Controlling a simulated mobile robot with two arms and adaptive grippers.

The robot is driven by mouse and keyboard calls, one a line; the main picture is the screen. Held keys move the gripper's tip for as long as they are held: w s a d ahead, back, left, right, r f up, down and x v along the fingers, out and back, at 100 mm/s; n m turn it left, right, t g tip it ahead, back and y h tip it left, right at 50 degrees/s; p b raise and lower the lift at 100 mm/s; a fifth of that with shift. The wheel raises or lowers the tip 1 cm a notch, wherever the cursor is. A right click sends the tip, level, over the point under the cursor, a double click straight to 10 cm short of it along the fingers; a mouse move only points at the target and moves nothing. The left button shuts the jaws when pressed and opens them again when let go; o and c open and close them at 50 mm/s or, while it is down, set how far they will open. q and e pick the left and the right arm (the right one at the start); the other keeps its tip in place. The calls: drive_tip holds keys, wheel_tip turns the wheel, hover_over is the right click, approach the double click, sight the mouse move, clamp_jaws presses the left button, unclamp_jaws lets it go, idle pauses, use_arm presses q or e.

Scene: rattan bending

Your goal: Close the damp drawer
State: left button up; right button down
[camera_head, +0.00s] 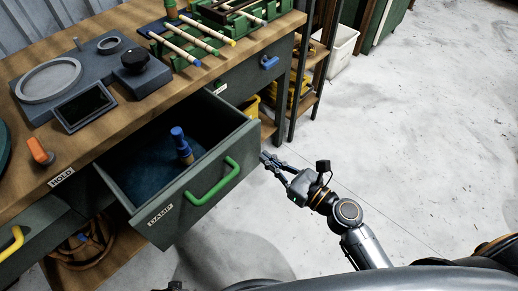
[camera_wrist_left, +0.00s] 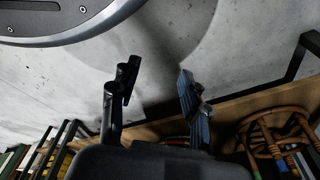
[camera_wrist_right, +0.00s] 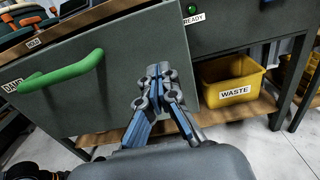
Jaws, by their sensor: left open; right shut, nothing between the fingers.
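The damp drawer (camera_head: 207,205) is pulled out from the bench, with a green handle (camera_head: 214,182) and a DAMP label on its front. A blue-topped peg-like object (camera_head: 181,145) stands inside it. My right gripper (camera_head: 268,160) is shut and empty, close to the right end of the drawer front. In the right wrist view its fingertips (camera_wrist_right: 159,70) show before the drawer front (camera_wrist_right: 120,75), right of the green handle (camera_wrist_right: 62,72); I cannot tell whether they touch it. My left gripper (camera_wrist_left: 155,80) is open and empty, low over the floor, beside a lower shelf.
The bench top (camera_head: 120,120) holds a dark device with a ring and knob (camera_head: 134,60), and a rack of rods (camera_head: 190,45). A yellow WASTE bin (camera_wrist_right: 233,82) sits on the lower shelf. A drawer with a yellow handle (camera_head: 12,243) is at left. Floor at right is clear.

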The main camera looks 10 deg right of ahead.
sight(251, 146)
use_arm(q)
drive_tip(key=shift+s+a+f, duration=0.1)
drive_tip(key=shift+s+f, duration=0.5)
drive_tip(key=shift+f, duration=0.15)
use_arm(e)
drive_tip(key=shift+x, duration=1.85)
drive_tip(key=shift+w, duration=0.15)
